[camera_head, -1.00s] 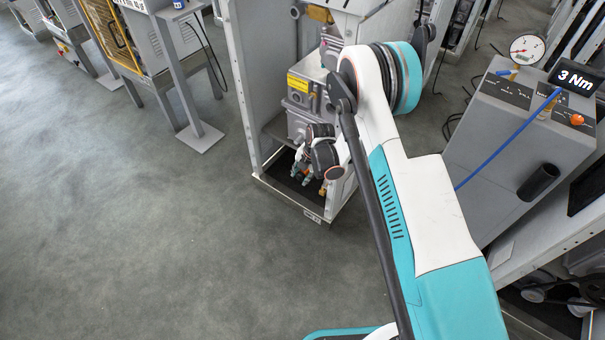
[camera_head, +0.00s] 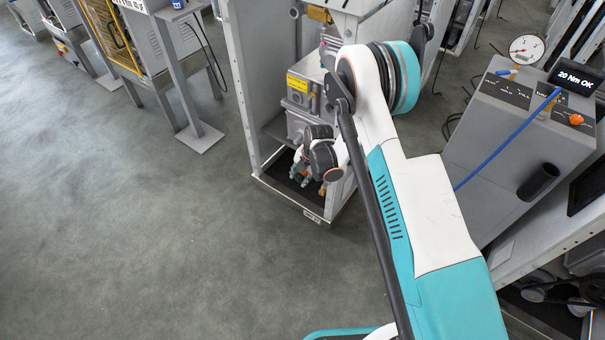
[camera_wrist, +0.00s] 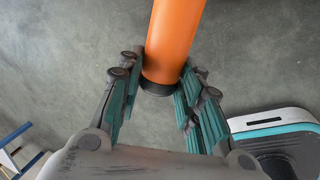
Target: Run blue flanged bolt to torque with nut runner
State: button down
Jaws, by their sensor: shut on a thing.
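My gripper (camera_wrist: 158,82) is shut on an orange cylindrical body, which looks like the nut runner (camera_wrist: 172,40), in the wrist view. Its dark end cap sits between the teal-padded fingers. In the head view my gripper (camera_head: 308,178) is low at the open front of the grey cabinet (camera_head: 245,90). The nut runner's working end and the blue flanged bolt are hidden. The display (camera_head: 576,79) on the grey console (camera_head: 515,125) at the right reads "20 Nm OK".
A blue hose (camera_head: 508,138) runs from the console down behind my arm. A round gauge (camera_head: 526,48) and a black holder (camera_head: 538,182) are on the console. A grey box with a yellow label (camera_head: 299,83) is inside the cabinet. The floor at left is clear.

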jog(key=s+a, duration=0.4)
jog(key=s, duration=0.1)
dwell(0.6)
